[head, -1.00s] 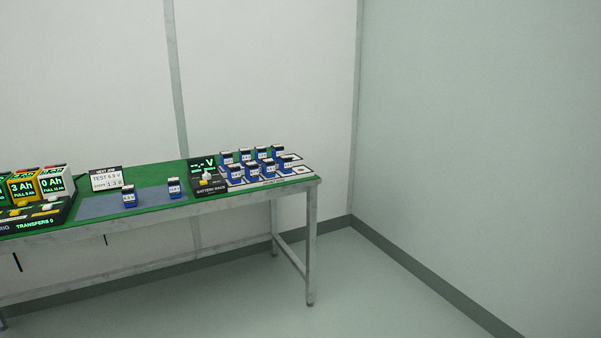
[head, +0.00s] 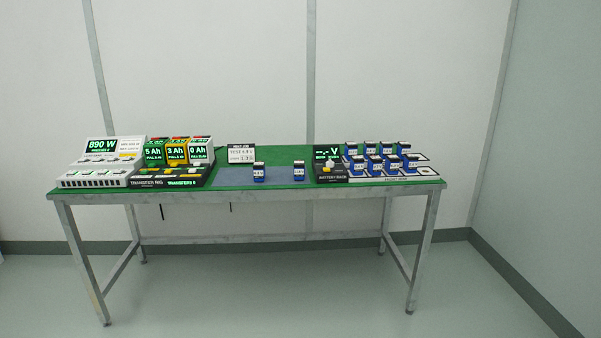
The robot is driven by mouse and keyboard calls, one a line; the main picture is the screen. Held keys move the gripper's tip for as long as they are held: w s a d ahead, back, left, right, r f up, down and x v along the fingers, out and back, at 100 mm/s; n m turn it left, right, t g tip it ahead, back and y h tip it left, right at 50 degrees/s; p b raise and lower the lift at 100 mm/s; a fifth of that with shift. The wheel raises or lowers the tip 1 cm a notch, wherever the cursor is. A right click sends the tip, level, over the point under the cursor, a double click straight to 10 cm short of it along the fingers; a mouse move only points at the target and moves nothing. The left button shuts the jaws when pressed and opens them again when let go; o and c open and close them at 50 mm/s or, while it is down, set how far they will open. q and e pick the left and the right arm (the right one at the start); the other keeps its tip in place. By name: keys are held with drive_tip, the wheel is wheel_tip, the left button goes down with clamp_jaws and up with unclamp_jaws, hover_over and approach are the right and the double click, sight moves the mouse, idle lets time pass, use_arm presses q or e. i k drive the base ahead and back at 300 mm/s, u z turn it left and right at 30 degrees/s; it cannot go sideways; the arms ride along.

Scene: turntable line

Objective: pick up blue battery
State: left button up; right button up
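Blue batteries with dark tops and white labels stand on the green-topped table (head: 300,150). Several more blue batteries (head: 374,167) stand in two rows on a white-marked rack (head: 425,170) at the table's right. Neither of my grippers shows in the head view.
A battery rack meter (head: 328,153) stands left of the rack. A small test sign (head: 241,153) stands behind the mat. Further left are the transfer rig (head: 160,183) with 5, 3 and 0 Ah units and a white 890 W unit (head: 101,150). The floor in front is clear.

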sight(299, 165)
drive_tip(key=z, duration=0.65)
drive_tip(key=i, duration=2.05)
drive_tip(key=u, duration=0.65)
